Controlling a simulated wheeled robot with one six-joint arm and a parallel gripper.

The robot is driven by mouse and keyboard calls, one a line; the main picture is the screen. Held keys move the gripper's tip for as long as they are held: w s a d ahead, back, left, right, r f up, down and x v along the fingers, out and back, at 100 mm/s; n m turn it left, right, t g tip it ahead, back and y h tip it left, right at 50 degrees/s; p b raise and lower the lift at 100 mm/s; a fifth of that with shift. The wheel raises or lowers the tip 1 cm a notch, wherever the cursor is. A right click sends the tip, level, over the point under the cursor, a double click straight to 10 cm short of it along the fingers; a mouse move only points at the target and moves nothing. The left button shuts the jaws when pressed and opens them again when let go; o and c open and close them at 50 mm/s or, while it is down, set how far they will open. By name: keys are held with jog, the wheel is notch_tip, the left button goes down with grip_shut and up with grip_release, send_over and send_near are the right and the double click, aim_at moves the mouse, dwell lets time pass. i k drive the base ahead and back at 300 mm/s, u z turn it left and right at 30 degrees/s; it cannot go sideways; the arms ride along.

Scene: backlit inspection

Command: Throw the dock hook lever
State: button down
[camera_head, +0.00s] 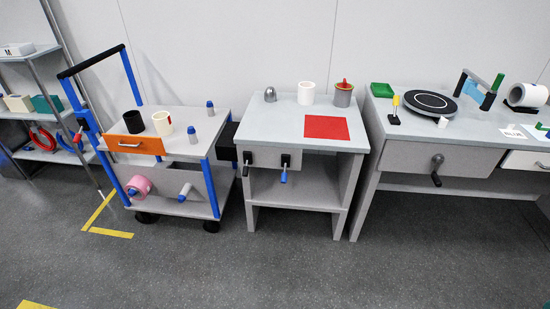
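A grey stand (258,205) is in the middle of the head view. Its front panel carries two small levers side by side near the top. The left lever (246,163) is dark and hangs down near the panel's left corner. The right lever (284,174) has a blue grip and also points down. No label shows which is the dock hook lever. A blue-framed cart (213,178) is at the stand's left, with a dark block (227,141) in the gap between them. Any hook is too small to make out. My gripper is not in view.
The floor (270,270) in front is clear, with yellow tape marks (104,220) at left. A workbench (437,160) with a crank (436,170) stands at right. A shelf rack (40,110) is at far left. A red mat (326,127) lies on the stand.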

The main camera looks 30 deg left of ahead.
aim_at(245, 172)
jog(key=i, duration=1.35)
jog(key=u, duration=1.45)
